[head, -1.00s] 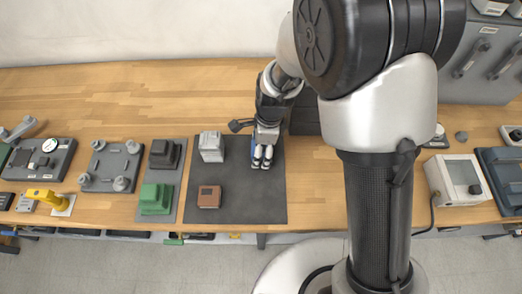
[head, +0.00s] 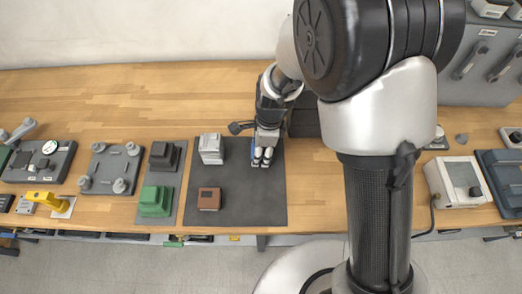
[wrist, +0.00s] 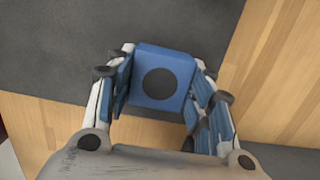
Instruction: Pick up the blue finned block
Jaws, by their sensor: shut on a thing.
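The blue block (wrist: 160,77) is between the fingers of my gripper (wrist: 158,92) in the wrist view, which looks down on its top face with a dark round spot. My gripper is shut on it, with a finger at its left and right sides. In the head view my gripper (head: 263,155) is over the right part of the dark mat (head: 240,205), and only a sliver of the blue block (head: 253,147) shows beside the fingers. Its fins are hidden, and I cannot tell whether it touches the mat.
A white-grey block (head: 211,148) stands left of my gripper, and a brown block (head: 209,198) stands at the mat's front left. Green (head: 155,200) and dark (head: 165,155) blocks sit farther left. A dark box (head: 305,120) is behind right. The mat's front right is clear.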

